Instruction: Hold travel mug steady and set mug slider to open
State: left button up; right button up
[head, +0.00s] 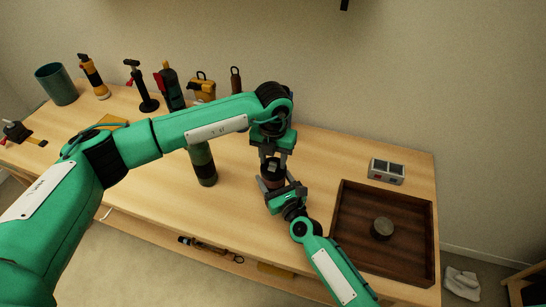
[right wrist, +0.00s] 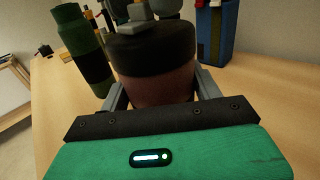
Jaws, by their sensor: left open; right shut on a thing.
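The travel mug (head: 271,179) stands upright near the middle of the table, with a dark lid and a brownish-pink body. It fills the middle of the right wrist view (right wrist: 152,78). My right gripper (head: 281,189) is shut on the mug's body, one finger on each side. My left gripper (head: 271,150) points down from above, open, with its fingers at or just over the lid. A small grey piece shows on the lid between those fingers. The slider's setting cannot be made out, and I cannot tell whether the left fingers touch it.
A green bottle with a dark band (head: 203,163) stands left of the mug. A dark wooden tray (head: 347,215) holding a round object (head: 382,228) is at right, with a small grey box (head: 386,170) behind it. Several tools and a teal cup (head: 56,84) line the back left.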

pick_arm(q)
grip_shut()
jog(key=shift+w+d, duration=0.2)
jog(key=shift+w, duration=0.35)
jog(key=shift+w+d, duration=0.15)
jog(key=shift+w, duration=0.4)
grip_release()
jog(key=shift+r, duration=0.1)
